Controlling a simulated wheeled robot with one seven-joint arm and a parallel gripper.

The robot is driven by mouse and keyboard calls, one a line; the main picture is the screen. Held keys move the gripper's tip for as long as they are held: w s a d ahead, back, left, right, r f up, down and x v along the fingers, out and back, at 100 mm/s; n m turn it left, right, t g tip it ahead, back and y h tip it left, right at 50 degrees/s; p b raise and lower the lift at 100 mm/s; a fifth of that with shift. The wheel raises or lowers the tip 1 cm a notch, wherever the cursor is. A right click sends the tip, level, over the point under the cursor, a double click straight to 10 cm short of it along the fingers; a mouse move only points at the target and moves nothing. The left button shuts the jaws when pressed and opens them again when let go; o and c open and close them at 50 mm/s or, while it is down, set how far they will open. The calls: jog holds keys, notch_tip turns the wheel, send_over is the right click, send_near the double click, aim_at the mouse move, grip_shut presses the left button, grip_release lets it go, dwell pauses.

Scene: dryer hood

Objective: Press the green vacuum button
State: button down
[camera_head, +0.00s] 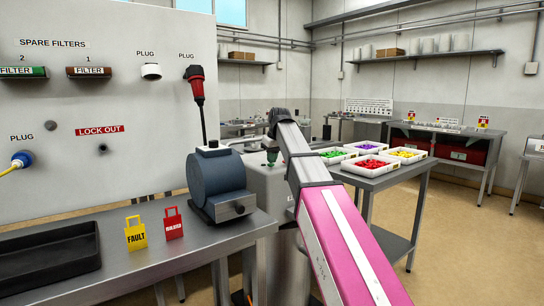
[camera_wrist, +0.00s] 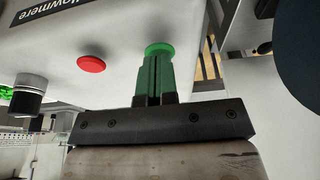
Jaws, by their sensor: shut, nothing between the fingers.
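The green button (camera_wrist: 158,48) shows in the wrist view as a bright green disc on a pale machine panel (camera_wrist: 110,35). My gripper (camera_wrist: 156,62) is shut, its greenish fingers together with nothing between them. The fingertips overlap the near part of the green button in the picture; I cannot tell whether they touch it. A red button (camera_wrist: 91,64) sits to the left on the same panel. In the head view my gripper (camera_head: 272,158) is over the grey machine (camera_head: 264,185) behind the bench, and the green button cannot be made out there.
A dark knob (camera_wrist: 28,90) is left of the red button. In the head view a blue-grey drum (camera_head: 216,182) stands on the bench (camera_head: 170,255), left of my gripper, with yellow (camera_head: 136,235) and red (camera_head: 173,223) tags nearby. A table with coloured bins (camera_head: 372,166) stands right.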

aim_at(276, 170)
jog(key=shift+s+f, duration=0.2)
jog(key=shift+f, duration=1)
jog(key=r, duration=0.5)
jog(key=shift+w, duration=0.3)
jog(key=v, duration=1)
jog(key=shift+s, duration=0.2)
